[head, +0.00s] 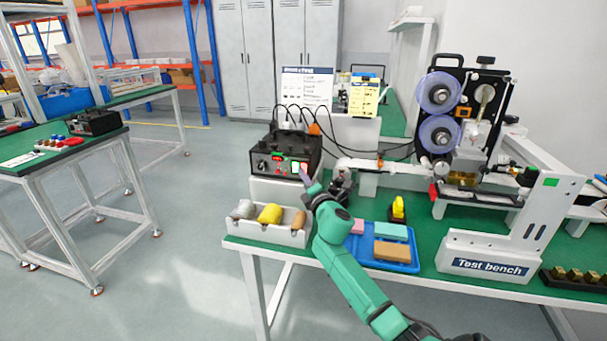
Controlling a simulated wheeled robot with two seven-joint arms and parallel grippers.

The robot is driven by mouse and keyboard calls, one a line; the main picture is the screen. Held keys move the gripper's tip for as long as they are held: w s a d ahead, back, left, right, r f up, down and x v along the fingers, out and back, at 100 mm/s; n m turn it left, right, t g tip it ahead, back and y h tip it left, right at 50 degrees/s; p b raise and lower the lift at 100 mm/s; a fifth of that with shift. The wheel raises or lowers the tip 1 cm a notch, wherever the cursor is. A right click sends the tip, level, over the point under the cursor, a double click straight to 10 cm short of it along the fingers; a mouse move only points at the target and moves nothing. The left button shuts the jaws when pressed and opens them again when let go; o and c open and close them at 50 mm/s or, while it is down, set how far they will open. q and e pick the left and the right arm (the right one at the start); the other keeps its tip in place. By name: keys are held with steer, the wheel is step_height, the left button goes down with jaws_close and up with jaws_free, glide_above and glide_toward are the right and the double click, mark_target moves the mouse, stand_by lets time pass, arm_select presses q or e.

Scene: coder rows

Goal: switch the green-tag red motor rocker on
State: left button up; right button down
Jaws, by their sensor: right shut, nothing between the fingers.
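A black control box (285,151) with a carry handle stands on a white stand at the near left end of the test bench. Its front panel holds small coloured parts, with a green patch (277,156) near its middle and red and pale parts towards its right. The rocker itself is too small to tell on or off. My right gripper (305,180) is shut and empty, at the right part of the panel and covering some of it. Whether it touches a rocker I cannot tell. My left gripper is not in view.
A white bin (243,234) with rolls sits below the box. A blue tray (408,263) with blocks lies right of my arm. The coder machine with purple reels (438,93) stands further right. Dark cables run from the box. Another table (48,160) stands left across open floor.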

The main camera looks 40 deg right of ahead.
steer(key=shift+s+a+r+p, duration=0.15)
steer(key=shift+s+a+p, duration=0.25)
steer(key=shift+a, duration=0.25)
steer(key=shift+s+a+r+p, duration=0.15)
steer(key=shift+s+a+p, duration=0.1)
steer(key=shift+s+a, duration=0.35)
steer(key=shift+s+a+r+p, duration=0.1)
steer(key=shift+s+a+p, duration=0.25)
steer(key=shift+a, duration=0.4)
steer(key=shift+s+a+r+p, duration=0.2)
steer(key=shift+s+a, duration=0.3)
steer(key=shift+a, duration=0.2)
steer(key=shift+f, duration=0.1)
